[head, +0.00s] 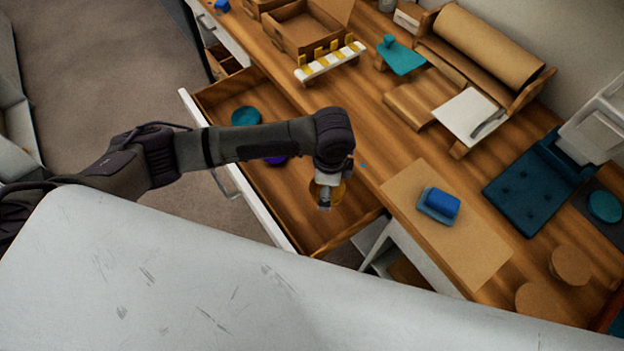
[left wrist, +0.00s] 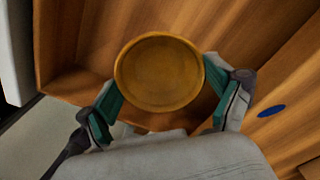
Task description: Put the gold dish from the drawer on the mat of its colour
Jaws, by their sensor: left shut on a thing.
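The gold dish (left wrist: 160,72) is round and shallow and sits between the two fingers of my left gripper (left wrist: 168,100) in the left wrist view. In the head view my left gripper (head: 326,198) points down over the near right end of the open drawer (head: 305,215), shut on the gold dish (head: 340,192), which is partly hidden by it. I cannot tell whether the dish is clear of the drawer floor. No gold-coloured mat is plain to see. My right gripper is not in view.
A teal dish (head: 246,116) and a mostly hidden purple dish (head: 277,161) lie in the drawer. A dark teal padded piece (head: 530,190) and round brown discs (head: 571,265) are farther right.

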